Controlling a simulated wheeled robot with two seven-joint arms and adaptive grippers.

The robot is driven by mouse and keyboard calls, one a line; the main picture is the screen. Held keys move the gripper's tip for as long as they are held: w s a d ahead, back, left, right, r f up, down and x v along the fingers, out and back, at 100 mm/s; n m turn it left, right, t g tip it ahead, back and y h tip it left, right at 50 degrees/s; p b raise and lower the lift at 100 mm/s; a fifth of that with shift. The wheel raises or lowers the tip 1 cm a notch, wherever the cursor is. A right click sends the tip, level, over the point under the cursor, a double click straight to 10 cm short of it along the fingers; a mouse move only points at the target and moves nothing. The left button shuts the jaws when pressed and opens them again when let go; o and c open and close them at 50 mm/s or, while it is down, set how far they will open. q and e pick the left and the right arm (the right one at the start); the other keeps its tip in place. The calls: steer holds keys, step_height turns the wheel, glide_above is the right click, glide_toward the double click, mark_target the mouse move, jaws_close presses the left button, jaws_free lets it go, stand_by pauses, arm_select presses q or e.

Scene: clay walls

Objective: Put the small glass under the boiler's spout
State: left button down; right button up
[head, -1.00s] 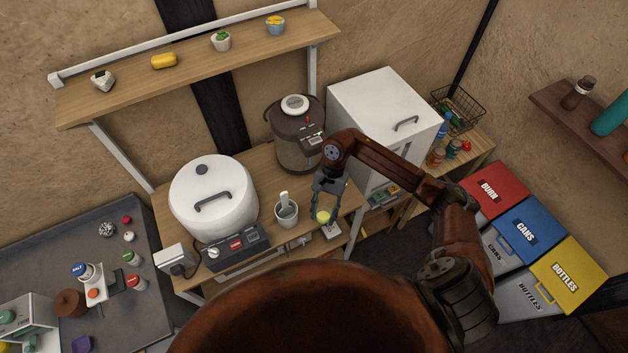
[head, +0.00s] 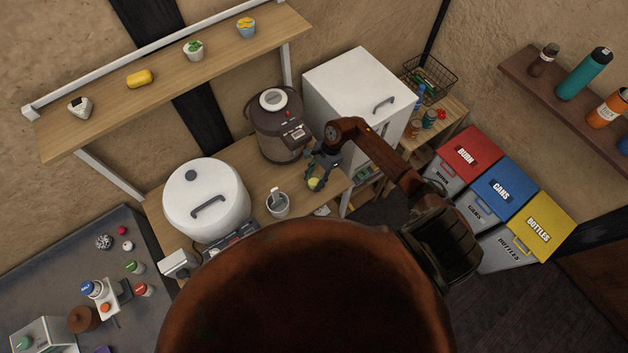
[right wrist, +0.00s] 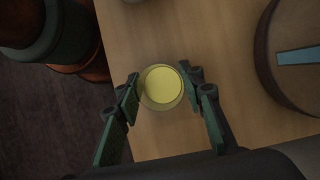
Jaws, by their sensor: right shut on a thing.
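The small glass (head: 314,184) looks pale yellow, and in the right wrist view it is a yellow disc (right wrist: 162,87) seen from above. My right gripper (head: 317,176) is shut on the glass, with a finger on each side, over the front right part of the wooden table (head: 298,183). The height of the glass above the table is hard to tell. The boiler (head: 277,137) is brown with a light ring on its lid and stands behind the glass, a little to the left. Its spout is too small to make out. My left gripper is out of view.
A grey mug (head: 278,204) stands left of the glass, and a big white cooker (head: 206,205) stands farther left. A white fridge (head: 360,95) is right of the boiler. A wooden shelf (head: 165,83) hangs above. Bare tabletop lies between the glass and the boiler.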

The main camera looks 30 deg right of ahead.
steer(key=shift+f, duration=0.7)
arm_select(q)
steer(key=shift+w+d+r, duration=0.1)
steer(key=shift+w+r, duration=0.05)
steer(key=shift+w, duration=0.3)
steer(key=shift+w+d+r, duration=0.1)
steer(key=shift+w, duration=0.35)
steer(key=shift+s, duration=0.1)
arm_select(e)
steer(key=shift+f, duration=0.15)
steer(key=o, duration=1.2)
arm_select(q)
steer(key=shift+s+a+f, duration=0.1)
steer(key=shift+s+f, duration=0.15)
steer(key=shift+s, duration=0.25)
